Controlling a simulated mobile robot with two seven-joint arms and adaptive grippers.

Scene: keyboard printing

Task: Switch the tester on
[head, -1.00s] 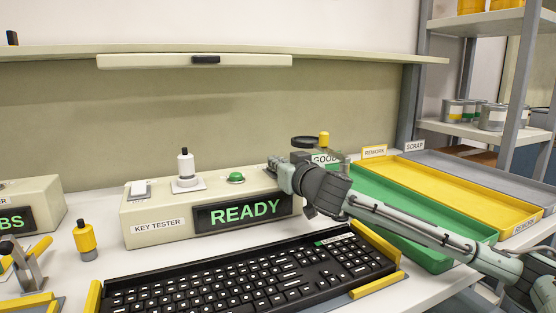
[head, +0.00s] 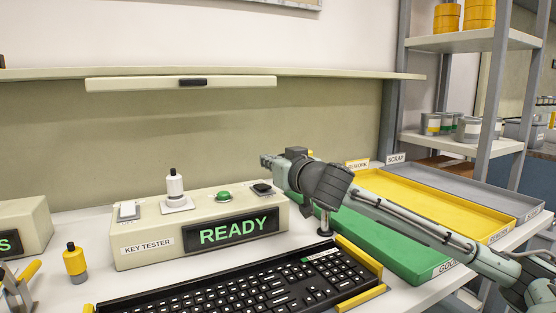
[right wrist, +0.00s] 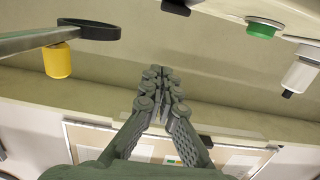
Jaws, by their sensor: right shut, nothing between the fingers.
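The key tester (head: 190,238) is a cream box behind the keyboard, its display (head: 238,229) lit with green "READY". On its top, from left to right, are a white rocker-like switch (head: 128,211), a white post with a black tip (head: 175,190), a green button (head: 223,196) and a black control (head: 262,188). My right gripper (head: 267,160) is shut and empty, above and behind the tester's right end, apart from it. In the right wrist view its fingertips (right wrist: 161,75) are together; the green button (right wrist: 262,28) is at the upper right. My left gripper is out of view.
A black keyboard (head: 240,288) lies in front of the tester between yellow holders. Green (head: 400,245), yellow (head: 430,200) and grey (head: 480,188) trays stand at the right. A yellow bottle (head: 75,262) stands at the left. A shelf (head: 340,77) runs along the back wall.

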